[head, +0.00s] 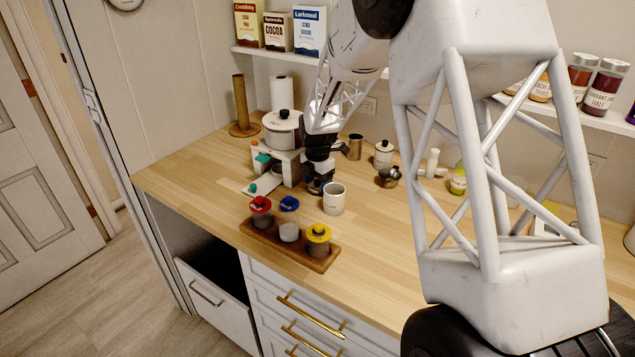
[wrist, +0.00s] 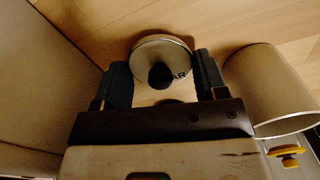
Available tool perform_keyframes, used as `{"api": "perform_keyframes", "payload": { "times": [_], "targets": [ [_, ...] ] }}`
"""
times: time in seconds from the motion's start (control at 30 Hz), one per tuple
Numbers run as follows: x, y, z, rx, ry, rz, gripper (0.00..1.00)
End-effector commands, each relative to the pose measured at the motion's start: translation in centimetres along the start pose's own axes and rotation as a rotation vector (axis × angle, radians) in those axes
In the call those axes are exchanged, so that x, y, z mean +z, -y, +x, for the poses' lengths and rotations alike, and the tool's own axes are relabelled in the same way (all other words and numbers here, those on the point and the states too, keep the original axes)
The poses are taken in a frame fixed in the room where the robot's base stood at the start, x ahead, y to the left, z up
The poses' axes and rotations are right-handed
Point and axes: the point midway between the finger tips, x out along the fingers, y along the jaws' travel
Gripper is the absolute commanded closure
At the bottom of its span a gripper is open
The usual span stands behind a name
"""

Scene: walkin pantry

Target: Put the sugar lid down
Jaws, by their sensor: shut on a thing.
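My gripper (wrist: 160,80) is shut on the sugar lid (wrist: 163,54), a round pale lid with a black knob and the letters "AR" showing. One finger is on each side of it. The lid is over bare wooden counter in the wrist view; I cannot tell whether it touches the wood. A pale open canister (wrist: 272,88) stands just right of the right finger. In the head view my gripper (head: 316,184) is low over the counter, left of the open canister (head: 333,199). The lid is mostly hidden there.
A white stand bearing a pot (head: 282,133) is close on the left. A lidded canister (head: 384,155) and a small metal pot (head: 387,177) stand behind. The counter right of the open canister is clear.

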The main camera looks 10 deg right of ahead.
Motion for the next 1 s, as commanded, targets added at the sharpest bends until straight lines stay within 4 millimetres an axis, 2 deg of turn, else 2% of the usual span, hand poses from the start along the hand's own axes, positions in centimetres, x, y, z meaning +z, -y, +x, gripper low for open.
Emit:
{"api": "perform_keyframes", "payload": {
  "times": [0.4, 0.43, 0.6, 1.0],
  "targets": [
    [-0.01, 0.00, 0.33, 0.000, 0.000, 0.000, 0.57],
    [0.00, 0.00, 0.36, 0.000, 0.000, 0.000, 0.32],
    [0.00, 0.00, 0.34, 0.000, 0.000, 0.000, 0.08],
    [0.00, 0.00, 0.01, 0.000, 0.000, 0.000, 0.08]
  ]
}}
